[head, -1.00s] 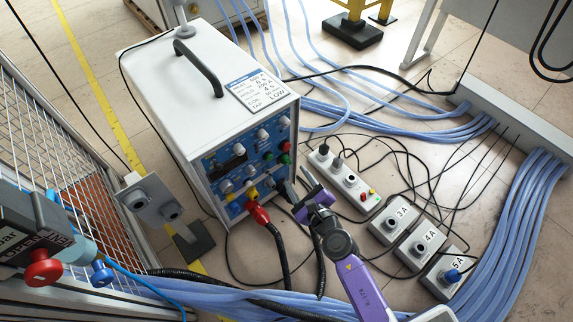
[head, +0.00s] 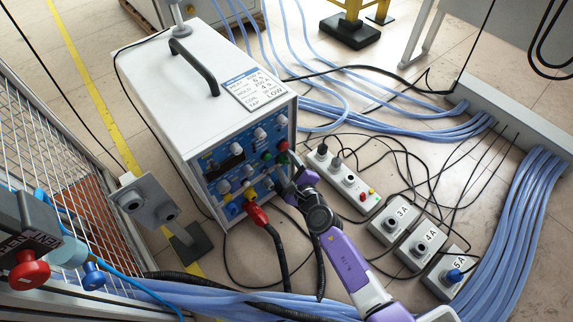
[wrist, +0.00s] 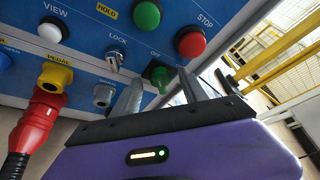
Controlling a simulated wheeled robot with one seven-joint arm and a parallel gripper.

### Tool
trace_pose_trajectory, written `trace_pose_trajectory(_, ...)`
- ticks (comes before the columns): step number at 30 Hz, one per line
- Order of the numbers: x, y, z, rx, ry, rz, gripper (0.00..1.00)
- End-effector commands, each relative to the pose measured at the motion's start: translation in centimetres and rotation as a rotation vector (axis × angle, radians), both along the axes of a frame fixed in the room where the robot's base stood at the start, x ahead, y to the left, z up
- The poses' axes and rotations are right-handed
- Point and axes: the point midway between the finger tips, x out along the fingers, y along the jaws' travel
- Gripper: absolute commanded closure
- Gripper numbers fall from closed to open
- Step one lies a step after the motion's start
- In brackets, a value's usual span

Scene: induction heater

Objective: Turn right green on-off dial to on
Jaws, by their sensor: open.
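The green on-off dial (wrist: 159,76) is on the blue front panel of the induction heater (head: 150,85), below the "OFF" label in the wrist view. My gripper (wrist: 160,84) is open, with its two grey fingers pointing at the panel on either side of the dial. The dial shows between the fingertips; I cannot tell whether they touch it. In the head view, my gripper (head: 288,182) is at the lower right of the heater's panel and covers the dial.
A green button (wrist: 146,15) and a red stop button (wrist: 190,41) are above the dial. A lock switch (wrist: 114,60) and a grey connector (wrist: 103,95) are to its left. A red plug (wrist: 38,115) with a black cable is farther left. A socket strip (head: 343,178) lies right of the heater.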

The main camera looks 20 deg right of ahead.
Motion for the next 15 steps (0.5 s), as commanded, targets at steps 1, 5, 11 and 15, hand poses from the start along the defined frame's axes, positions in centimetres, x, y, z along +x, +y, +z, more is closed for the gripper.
trace_pose_trajectory(1,0.05,0.02,0.02,0.0,0.0,0.0,0.48)
trace_pose_trajectory(5,0.03,0.02,0.04,0.0,-0.001,0.001,0.48)
trace_pose_trajectory(11,0.01,0.02,0.05,0.0,-0.001,0.001,0.82)
trace_pose_trajectory(15,0.01,0.03,0.04,0.0,-0.001,0.001,1.0)
